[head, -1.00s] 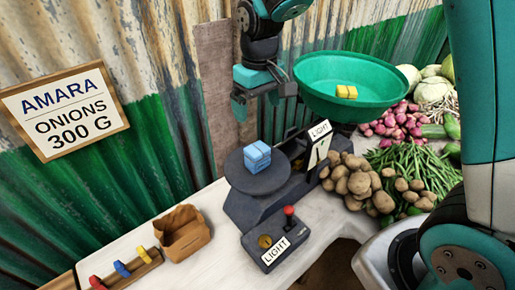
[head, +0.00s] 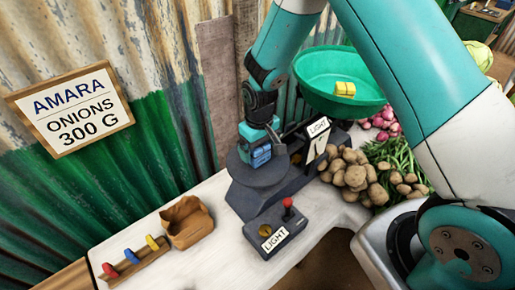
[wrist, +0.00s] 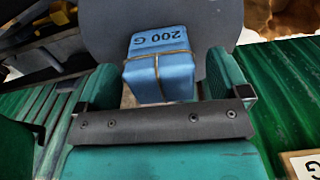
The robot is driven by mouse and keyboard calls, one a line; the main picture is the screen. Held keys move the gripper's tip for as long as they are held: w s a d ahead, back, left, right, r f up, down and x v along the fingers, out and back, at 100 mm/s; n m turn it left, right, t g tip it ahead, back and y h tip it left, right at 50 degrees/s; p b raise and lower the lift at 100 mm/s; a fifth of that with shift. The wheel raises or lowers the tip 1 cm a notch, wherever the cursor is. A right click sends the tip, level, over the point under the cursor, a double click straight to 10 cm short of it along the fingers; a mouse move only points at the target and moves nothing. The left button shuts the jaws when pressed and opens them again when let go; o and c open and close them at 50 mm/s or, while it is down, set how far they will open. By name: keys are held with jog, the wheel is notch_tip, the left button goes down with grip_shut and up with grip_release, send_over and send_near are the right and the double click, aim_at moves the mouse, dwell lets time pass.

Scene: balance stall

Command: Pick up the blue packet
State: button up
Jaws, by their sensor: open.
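The blue packet (head: 261,156) sits on the dark round plate (head: 247,176) of the scale. In the wrist view the packet (wrist: 162,70) is tied with string and marked 200 G. My gripper (head: 258,147) is down at the plate, around the packet. In the wrist view my gripper (wrist: 165,80) is open, with one finger on each side of the packet. A gap shows on the left side; whether the right finger touches cannot be told. The packet's lower part is hidden by the gripper's body.
A green bowl (head: 318,97) with a yellow packet (head: 344,89) stands behind the scale at right. Potatoes (head: 350,172) lie right of the scale. A box with a red-knobbed lever (head: 287,203), a paper bag (head: 187,222) and a rack of coloured pieces (head: 135,262) stand in front.

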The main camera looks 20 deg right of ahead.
jog(key=shift+f+p, duration=0.35)
jog(key=shift+f, duration=1.1)
jog(key=shift+c, duration=0.2)
